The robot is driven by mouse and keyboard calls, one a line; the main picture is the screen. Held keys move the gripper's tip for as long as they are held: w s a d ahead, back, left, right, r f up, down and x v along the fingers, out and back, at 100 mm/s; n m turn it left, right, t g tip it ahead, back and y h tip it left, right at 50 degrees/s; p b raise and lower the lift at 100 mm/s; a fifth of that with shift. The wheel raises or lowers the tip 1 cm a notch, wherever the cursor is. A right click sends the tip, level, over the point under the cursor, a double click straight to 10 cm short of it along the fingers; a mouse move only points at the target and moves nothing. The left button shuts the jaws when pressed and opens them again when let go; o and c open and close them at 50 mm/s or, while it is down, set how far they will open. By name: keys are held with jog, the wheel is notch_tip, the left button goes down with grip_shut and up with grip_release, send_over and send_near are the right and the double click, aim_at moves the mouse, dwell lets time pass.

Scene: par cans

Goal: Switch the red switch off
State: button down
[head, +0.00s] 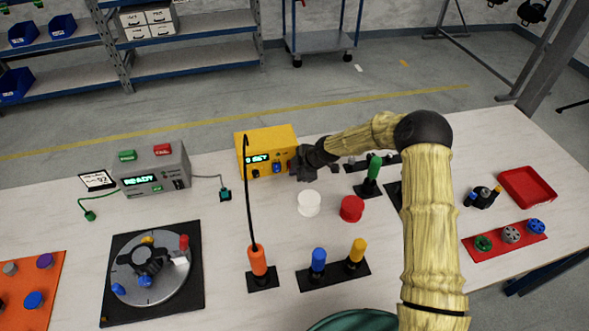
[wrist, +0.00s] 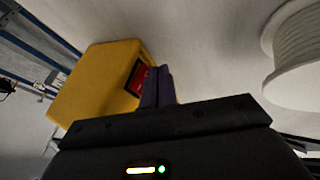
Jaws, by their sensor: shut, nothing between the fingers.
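My gripper (head: 294,165) is at the right end of the box's front. Its fingers (wrist: 158,86) are shut with nothing between them, close beside the red switch and partly over it. I cannot tell whether they touch it or which way it is tipped. In the head view my gripper hides the switch.
A white cylinder (head: 308,204) and a red cylinder (head: 352,209) stand in front of my gripper. A tall orange holder (head: 258,260) with a thin black cable rises left of it. A grey box (head: 152,168) reads READY. The table's front middle has a black peg base (head: 333,277).

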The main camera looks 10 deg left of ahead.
jog(key=shift+w+f, duration=0.1)
dwell(0.3)
jog(key=shift+w+a+f+b, duration=0.1)
jog(key=shift+w+f+b, duration=0.15)
jog(key=shift+b, duration=0.65)
jog(key=shift+r, duration=0.35)
jog(key=shift+r+p, duration=0.45)
jog(key=shift+r, duration=0.25)
jog(key=shift+s, duration=0.1)
